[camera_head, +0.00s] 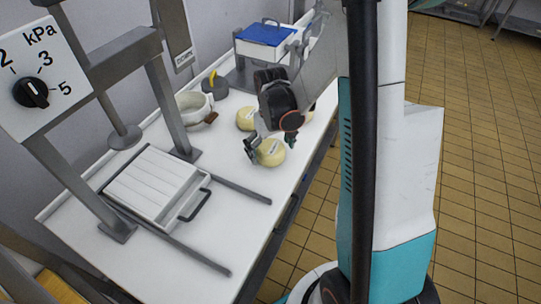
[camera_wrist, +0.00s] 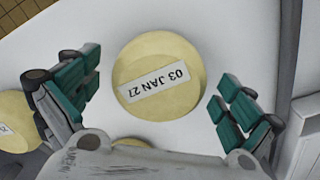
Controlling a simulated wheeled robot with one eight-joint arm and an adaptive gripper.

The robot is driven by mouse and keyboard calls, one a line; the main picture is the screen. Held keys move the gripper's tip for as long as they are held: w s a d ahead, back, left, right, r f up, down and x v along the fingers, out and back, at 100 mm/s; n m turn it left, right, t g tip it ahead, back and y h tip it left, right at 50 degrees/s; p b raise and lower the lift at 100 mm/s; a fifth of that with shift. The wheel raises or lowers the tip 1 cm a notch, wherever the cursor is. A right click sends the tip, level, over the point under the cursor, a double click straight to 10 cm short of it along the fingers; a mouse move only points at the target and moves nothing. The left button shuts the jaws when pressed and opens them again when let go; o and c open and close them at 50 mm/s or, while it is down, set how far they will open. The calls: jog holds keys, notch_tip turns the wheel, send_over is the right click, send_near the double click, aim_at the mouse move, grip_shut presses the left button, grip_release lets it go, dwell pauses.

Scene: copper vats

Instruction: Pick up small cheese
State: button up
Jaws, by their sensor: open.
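A round pale yellow cheese (camera_head: 270,153) lies on the white table below my gripper (camera_head: 270,146). In the wrist view this cheese (camera_wrist: 158,75) carries a white label reading 03 JAN 27. My gripper (camera_wrist: 157,84) is open, with its green-padded fingers to the left and right of the cheese and gaps on both sides. A second cheese (camera_head: 245,119) lies behind it, and a third cheese (camera_head: 309,116) is mostly hidden by my arm. In the wrist view, parts of other cheeses show at the left edge (camera_wrist: 14,121) and the bottom (camera_wrist: 130,143).
A white slatted tray (camera_head: 150,183) with a handle sits under a grey press frame (camera_head: 172,105) at the left. A blue-lidded box (camera_head: 265,36) is at the far end.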

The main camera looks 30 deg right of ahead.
jog(key=shift+f, duration=0.45)
jog(key=shift+r, duration=0.1)
jog(key=c, duration=1.5)
jog(key=shift+o, duration=0.2)
jog(key=shift+r, duration=0.1)
